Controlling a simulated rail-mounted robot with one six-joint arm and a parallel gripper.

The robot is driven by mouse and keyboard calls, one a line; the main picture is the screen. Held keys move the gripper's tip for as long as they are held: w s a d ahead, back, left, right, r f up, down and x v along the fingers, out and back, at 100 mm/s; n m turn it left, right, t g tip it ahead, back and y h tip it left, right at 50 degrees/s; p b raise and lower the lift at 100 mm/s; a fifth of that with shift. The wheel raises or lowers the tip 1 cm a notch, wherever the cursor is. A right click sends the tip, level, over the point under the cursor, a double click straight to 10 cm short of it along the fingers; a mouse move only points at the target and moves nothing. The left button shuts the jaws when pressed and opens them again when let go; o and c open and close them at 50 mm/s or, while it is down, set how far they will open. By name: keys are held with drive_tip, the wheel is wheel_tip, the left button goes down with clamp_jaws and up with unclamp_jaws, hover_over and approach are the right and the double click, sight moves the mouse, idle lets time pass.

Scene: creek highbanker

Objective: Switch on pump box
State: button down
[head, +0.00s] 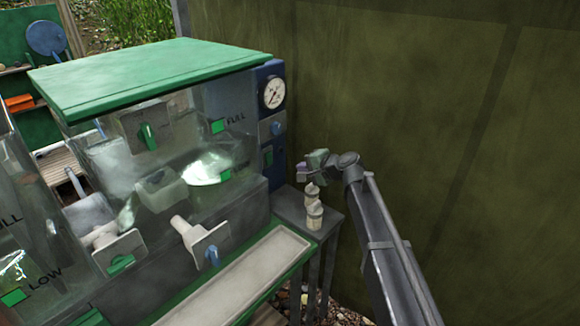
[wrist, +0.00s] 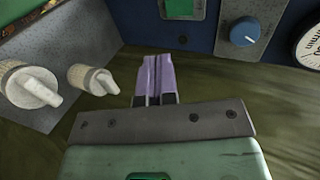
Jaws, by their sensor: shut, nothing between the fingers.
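The pump box looks to be the blue panel (head: 264,130) on the right end of the green-topped clear tank. It carries a round gauge (head: 273,93), a blue knob (head: 278,128) and a small green switch (head: 268,157). In the wrist view the green switch (wrist: 180,8) is cut by the top edge, with the blue knob (wrist: 245,32) and gauge (wrist: 308,45) to its right. My gripper (head: 301,169) is right of the panel. Its purple fingers (wrist: 158,63) are shut and empty, pointing toward the panel below the switch, apparently apart from it. The switch's position is unclear.
Pale stacked fittings (head: 313,207) stand on a dark stand (head: 322,222) just below my gripper; two pale valves (wrist: 32,87) show left of the fingers. A pale tray (head: 240,280) runs along the front. An olive wall (head: 430,110) closes off the right.

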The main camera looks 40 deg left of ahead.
sight(271, 164)
drive_tip(key=shift+a+r+b+x, duration=0.15)
drive_tip(key=shift+b+x, duration=0.5)
drive_tip(key=shift+x, duration=1.5)
drive_tip(key=shift+r+b+x, duration=0.2)
drive_tip(key=shift+b+x, duration=0.45)
drive_tip(key=shift+x, duration=1.5)
drive_tip(key=shift+a+r+b+x, duration=0.15)
drive_tip(key=shift+b+x, duration=0.5)
drive_tip(key=shift+x, duration=1.5)
drive_tip(key=shift+w+d, duration=0.1)
